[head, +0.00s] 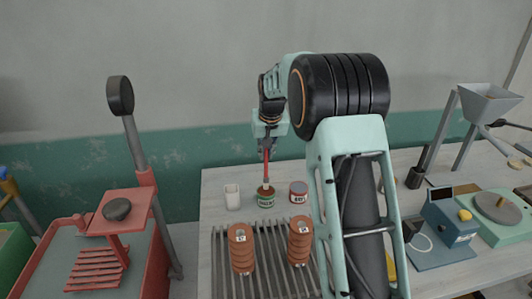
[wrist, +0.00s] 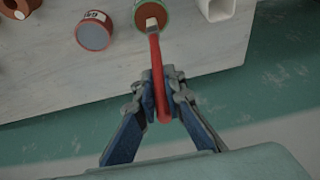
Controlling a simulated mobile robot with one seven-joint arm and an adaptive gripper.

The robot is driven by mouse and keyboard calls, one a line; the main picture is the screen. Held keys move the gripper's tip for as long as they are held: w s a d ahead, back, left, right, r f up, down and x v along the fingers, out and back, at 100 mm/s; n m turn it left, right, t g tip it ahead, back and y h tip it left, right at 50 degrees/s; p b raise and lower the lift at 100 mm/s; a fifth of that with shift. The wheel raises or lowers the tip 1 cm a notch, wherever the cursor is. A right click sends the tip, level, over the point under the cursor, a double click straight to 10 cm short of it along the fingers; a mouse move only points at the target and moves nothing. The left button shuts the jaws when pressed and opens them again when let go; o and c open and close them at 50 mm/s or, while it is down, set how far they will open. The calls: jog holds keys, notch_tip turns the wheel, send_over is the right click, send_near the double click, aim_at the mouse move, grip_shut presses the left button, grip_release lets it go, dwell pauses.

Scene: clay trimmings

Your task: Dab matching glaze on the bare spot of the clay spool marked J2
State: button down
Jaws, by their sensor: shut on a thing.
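My gripper (head: 267,143) is shut on the red handle of a brush (head: 266,163), which points down. In the wrist view the gripper (wrist: 162,90) grips the red brush handle (wrist: 157,70), and the pale brush end is at the mouth of a green jar (wrist: 139,17). The green jar (head: 265,201) has a white label; I cannot tell how deep the tip is. Two ribbed orange-brown clay spools, the left one (head: 242,258) and the right one (head: 300,249), stand on a slatted rack. Each has a small pale tag, too small to read surely. No bare spot is clearly visible.
The slatted rack (head: 222,270) is in front. A blue device (head: 440,240) and green scale (head: 497,232) stand right, beyond my arm. A red stand (head: 110,240) is left.

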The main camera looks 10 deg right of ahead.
jog(key=shift+f+b, duration=0.4)
jog(key=shift+f, duration=0.15)
dwell(1.3)
jog(key=shift+r+p, duration=2.45)
jog(key=shift+r, duration=1.15)
jog(key=shift+s+f, duration=0.1)
jog(key=shift+f, duration=0.05)
